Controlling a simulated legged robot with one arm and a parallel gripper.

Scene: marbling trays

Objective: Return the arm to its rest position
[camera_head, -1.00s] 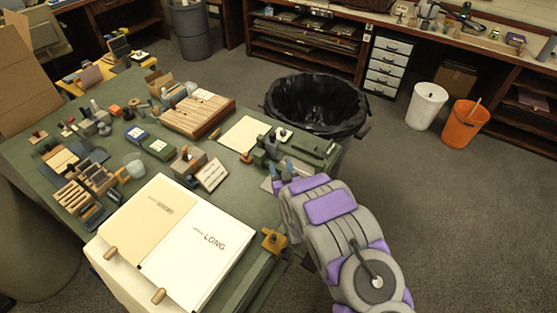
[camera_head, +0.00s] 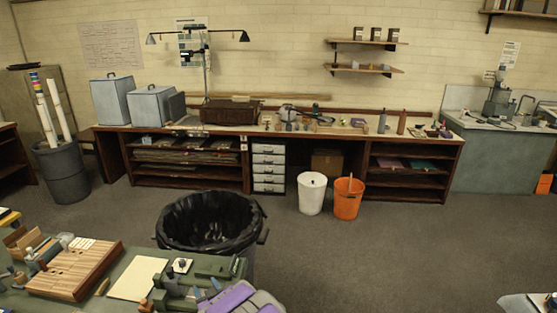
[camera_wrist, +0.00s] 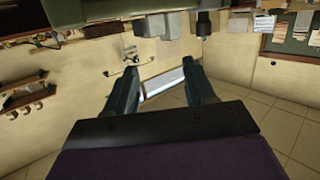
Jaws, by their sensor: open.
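My arm, grey and purple (camera_head: 243,299), shows only at the bottom edge of the head view, beside the green worktable (camera_head: 128,268). The rest of it is cut off by the frame. In the wrist view my gripper (camera_wrist: 160,76) has two dark fingers spread wide apart. Nothing is held between them; only the distant wall and a pale panel show through the gap. The wrist view looks out at the room, which appears upside down.
A black-lined bin (camera_head: 208,222) stands just beyond the worktable. A wooden block box (camera_head: 75,270) and a cream sheet (camera_head: 139,278) lie on the table. A white bucket (camera_head: 312,193) and an orange bucket (camera_head: 347,198) stand by the far bench.

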